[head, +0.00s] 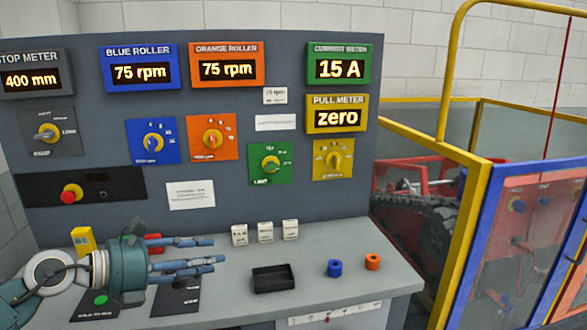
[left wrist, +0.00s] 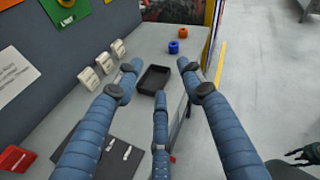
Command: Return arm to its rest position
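My left gripper (head: 215,256) reaches in from the left over the console desk (head: 225,300). Its three blue fingers are spread with nothing between them, as the left wrist view (left wrist: 160,76) also shows. The fingers point toward the black tray (head: 273,279), which is empty and lies apart from them on the desk. A dark gripper (left wrist: 303,154), apparently my right one, shows small at the right edge of the left wrist view. Whether it is open or shut is unclear.
A blue ring (head: 334,268) and an orange ring (head: 372,262) stand right of the tray. Several white blocks (head: 265,232) line the panel's foot. The panel (head: 225,120) with meters and knobs rises behind. A yellow-framed enclosure (head: 463,240) stands right; floor (left wrist: 255,80) beside the desk is clear.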

